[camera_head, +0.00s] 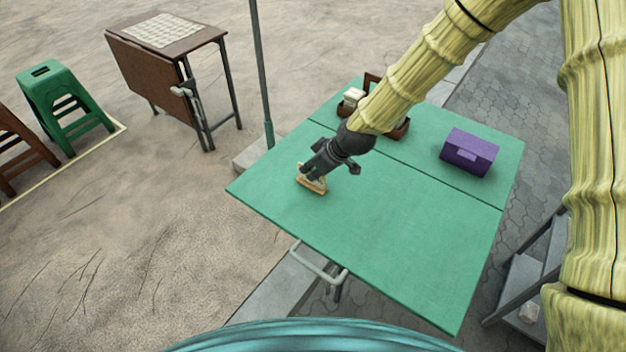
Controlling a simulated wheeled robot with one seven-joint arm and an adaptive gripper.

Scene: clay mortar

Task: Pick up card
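A small tan and cream item (312,184), possibly the card or a holder with it, is at the left part of the green folding table (390,230). It looks tilted, with a flat lower edge towards me. My gripper (311,173) is dark grey and points down and left, right at this item. Its fingers overlap the upper part of the item and hide some of it. I cannot tell whether the fingers are closed on it, or whether it touches the table.
A purple box (469,152) stands at the table's right. A brown wooden basket (400,129) with pale contents is partly behind my arm. A grey pole (262,75) rises beside the table's far left edge. The table's front half is clear.

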